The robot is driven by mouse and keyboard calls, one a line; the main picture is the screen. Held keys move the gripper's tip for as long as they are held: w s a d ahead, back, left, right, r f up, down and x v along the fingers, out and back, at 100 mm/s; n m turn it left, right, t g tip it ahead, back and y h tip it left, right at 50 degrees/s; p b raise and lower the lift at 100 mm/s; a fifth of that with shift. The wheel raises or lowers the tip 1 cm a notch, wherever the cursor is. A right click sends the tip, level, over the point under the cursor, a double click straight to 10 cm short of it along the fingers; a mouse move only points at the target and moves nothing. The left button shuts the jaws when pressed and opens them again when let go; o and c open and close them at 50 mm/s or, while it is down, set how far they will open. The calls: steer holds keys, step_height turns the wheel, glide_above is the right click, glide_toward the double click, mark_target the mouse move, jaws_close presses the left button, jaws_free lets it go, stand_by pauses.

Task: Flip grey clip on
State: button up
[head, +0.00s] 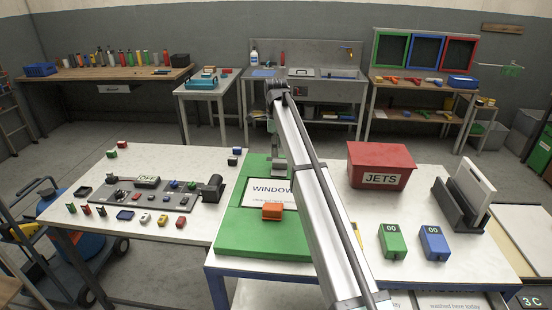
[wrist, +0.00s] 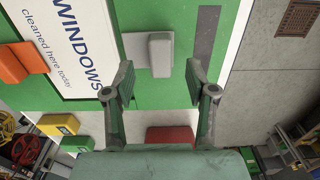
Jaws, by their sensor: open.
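The grey clip (wrist: 160,58) shows in the wrist view as a raised grey block on a pale flat plate, at the edge of the white WINDOWS sign (wrist: 75,60). The sign lies on the green board (head: 232,235), which also shows in the wrist view (wrist: 185,15). An orange clip (wrist: 22,63) is at the sign's opposite edge; it also shows in the head view (head: 277,213). My gripper (wrist: 158,77) is open, with one finger to each side of the grey clip and gaps between. My arm hides part of the sign in the head view.
A red JETS bin (head: 378,166) stands right of the board. Green (head: 392,241) and blue (head: 434,243) blocks sit nearer the front, left of a dark holder with a white panel (head: 470,192). A control panel (head: 150,197) with several small coloured parts is on the left table.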

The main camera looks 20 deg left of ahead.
mark_target(276, 161)
steer(key=shift+f+p, duration=0.7)
steer(key=shift+f, duration=2.4)
